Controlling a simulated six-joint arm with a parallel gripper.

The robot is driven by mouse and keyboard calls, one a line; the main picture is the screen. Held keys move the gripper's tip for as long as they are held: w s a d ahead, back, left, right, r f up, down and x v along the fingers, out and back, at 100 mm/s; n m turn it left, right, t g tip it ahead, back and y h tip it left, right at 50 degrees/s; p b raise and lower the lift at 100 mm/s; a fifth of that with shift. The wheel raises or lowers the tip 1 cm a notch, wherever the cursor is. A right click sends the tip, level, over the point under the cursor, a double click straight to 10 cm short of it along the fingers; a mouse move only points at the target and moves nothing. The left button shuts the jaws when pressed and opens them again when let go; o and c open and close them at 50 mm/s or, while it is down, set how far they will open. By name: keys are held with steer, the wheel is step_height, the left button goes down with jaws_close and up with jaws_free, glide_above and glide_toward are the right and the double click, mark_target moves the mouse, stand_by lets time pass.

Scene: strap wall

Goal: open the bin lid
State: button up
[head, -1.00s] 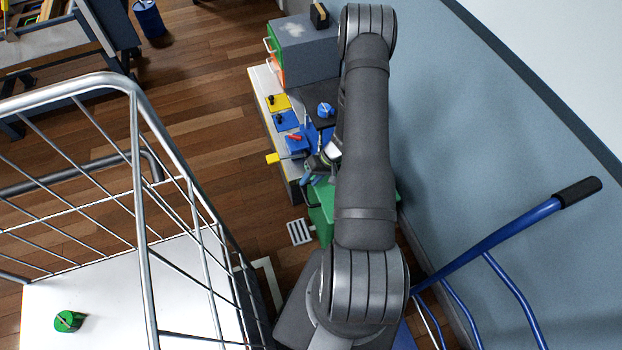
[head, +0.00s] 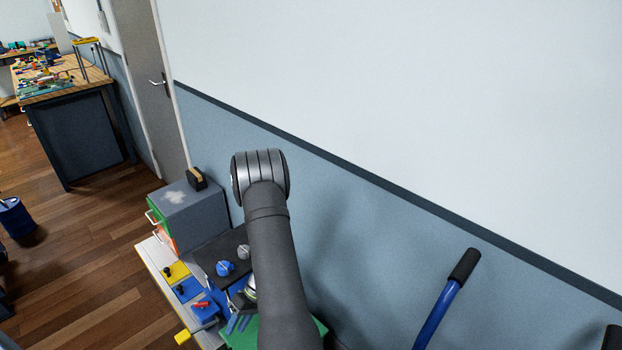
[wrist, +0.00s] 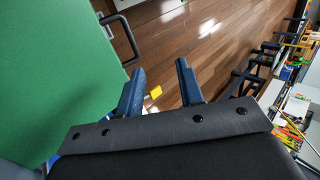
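The green bin (head: 246,336) shows at the bottom edge of the head view, partly hidden by my arm. In the wrist view a flat green surface (wrist: 55,75), seemingly the bin's lid, fills the left side. A dark U-shaped handle (wrist: 130,38) sticks out at its right edge. My gripper (wrist: 160,84) is open, its two blue fingers apart with nothing held between them. It is beside the green surface, with the handle ahead and to the left. In the head view my gripper (head: 240,318) is small and partly hidden. I cannot tell if it touches the bin.
A bench with blue and yellow panels (head: 186,288) and a blue knob (head: 225,268) stands beside the bin. A grey drawer box (head: 190,215) is behind it. The wall (head: 370,220) runs along the right. A blue handlebar (head: 435,318) rises at lower right. Wooden floor lies left.

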steer(key=w+d+r+g+y, duration=0.2)
steer(key=w+d+r, duration=0.4)
steer(key=r, duration=0.2)
steer(key=shift+w, duration=0.1)
jaws_close()
steer(key=s+a+f+n+t+h, duration=0.1)
steer(key=s+a+f+n+h, duration=0.25)
steer(key=s+f+h, duration=0.3)
steer(key=s+a+f+n+t+h, duration=0.1)
steer(key=s+a+f+n+h, duration=0.3)
steer(key=f+h, duration=0.3)
steer(key=s+a+f+n+t, duration=0.8)
steer(key=a+n+t, duration=0.3)
steer(key=a, duration=0.1)
steer(key=w+d+f, duration=0.4)
steer(key=w+d, duration=0.1)
steer(key=d, duration=0.1)
steer(key=shift+w+f, duration=0.15)
steer(key=shift+w, duration=0.15)
